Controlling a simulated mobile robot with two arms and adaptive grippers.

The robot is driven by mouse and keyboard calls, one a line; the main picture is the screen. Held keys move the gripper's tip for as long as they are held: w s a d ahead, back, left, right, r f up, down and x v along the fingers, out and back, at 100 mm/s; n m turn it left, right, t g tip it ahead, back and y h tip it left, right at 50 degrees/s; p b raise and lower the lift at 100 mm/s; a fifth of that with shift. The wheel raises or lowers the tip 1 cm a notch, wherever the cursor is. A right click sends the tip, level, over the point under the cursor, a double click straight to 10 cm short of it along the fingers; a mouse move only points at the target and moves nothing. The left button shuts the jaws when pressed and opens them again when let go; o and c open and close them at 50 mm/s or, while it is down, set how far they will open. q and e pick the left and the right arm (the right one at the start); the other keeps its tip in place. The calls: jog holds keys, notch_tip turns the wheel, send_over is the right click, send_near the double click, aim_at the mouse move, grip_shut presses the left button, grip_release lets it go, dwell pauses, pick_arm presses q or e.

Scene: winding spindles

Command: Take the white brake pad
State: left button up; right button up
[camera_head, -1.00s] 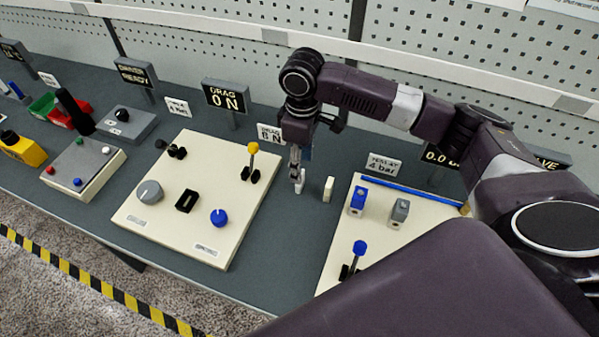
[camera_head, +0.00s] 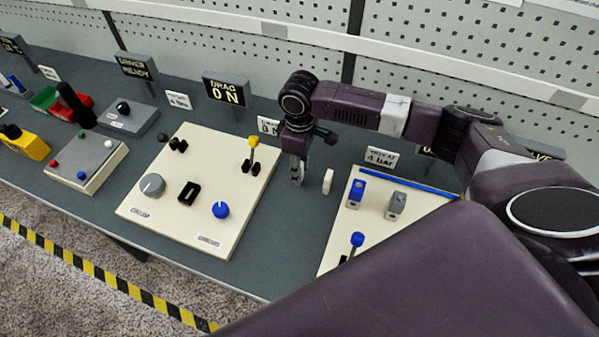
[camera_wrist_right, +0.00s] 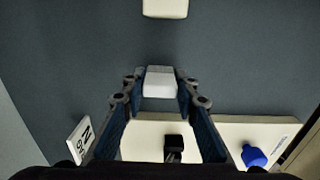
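The white brake pad (camera_wrist_right: 160,82) is a small white block between the fingertips of my right gripper (camera_wrist_right: 160,88) in the right wrist view. The fingers lie close against its two sides, and I see no clear gap. In the head view my right gripper (camera_head: 298,178) points down at the table, between the two cream panels, and mostly hides the pad. I cannot tell whether the pad still touches the table. My left gripper is not in view.
A cream block (camera_head: 328,181) stands just right of the gripper and also shows in the wrist view (camera_wrist_right: 165,8). The left cream panel (camera_head: 150,213) carries knobs and a yellow-topped lever (camera_head: 253,142). The right panel (camera_head: 375,222) holds a blue block (camera_head: 355,193) and a grey block (camera_head: 396,205).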

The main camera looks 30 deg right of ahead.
jog(key=shift+c, duration=1.3)
jog(key=shift+r, duration=0.1)
